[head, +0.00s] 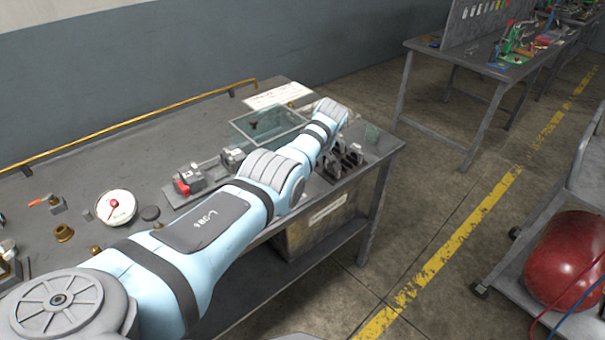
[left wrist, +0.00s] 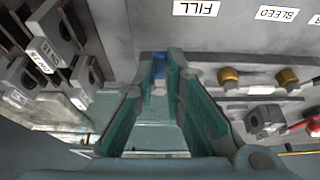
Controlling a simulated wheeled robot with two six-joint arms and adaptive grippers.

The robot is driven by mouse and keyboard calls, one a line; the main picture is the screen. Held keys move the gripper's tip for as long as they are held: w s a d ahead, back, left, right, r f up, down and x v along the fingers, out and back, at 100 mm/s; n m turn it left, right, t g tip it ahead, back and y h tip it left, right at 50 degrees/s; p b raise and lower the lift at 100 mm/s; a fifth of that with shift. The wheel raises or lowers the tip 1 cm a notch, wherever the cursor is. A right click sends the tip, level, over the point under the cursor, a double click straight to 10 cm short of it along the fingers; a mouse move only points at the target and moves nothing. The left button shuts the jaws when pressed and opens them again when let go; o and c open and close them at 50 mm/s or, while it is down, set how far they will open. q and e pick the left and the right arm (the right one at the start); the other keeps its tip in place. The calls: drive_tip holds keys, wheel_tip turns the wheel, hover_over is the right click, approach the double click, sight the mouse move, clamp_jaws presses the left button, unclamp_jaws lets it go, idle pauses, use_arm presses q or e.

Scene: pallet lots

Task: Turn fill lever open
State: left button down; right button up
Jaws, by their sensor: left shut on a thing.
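My left gripper (left wrist: 160,82) has teal fingers and is shut on a small blue lever (left wrist: 160,71) in the left wrist view. The lever sits just below a white label reading FILL (left wrist: 195,8). Most of the lever is hidden between the fingertips, so its angle cannot be told. In the head view my left arm reaches across the bench and hides the lever. My right gripper is in neither view.
A BLEED label (left wrist: 277,13) and two brass fittings (left wrist: 229,77) lie right of the lever. Dark numbered blocks (left wrist: 60,45) stand left. On the bench (head: 215,100) are a clear-walled tank (head: 243,127), a round gauge (head: 116,208) and a red-handled valve (head: 184,187).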

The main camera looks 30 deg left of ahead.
use_arm(q)
drive_tip(key=c, duration=1.9)
unclamp_jaws()
drive_tip(key=v, duration=1.2)
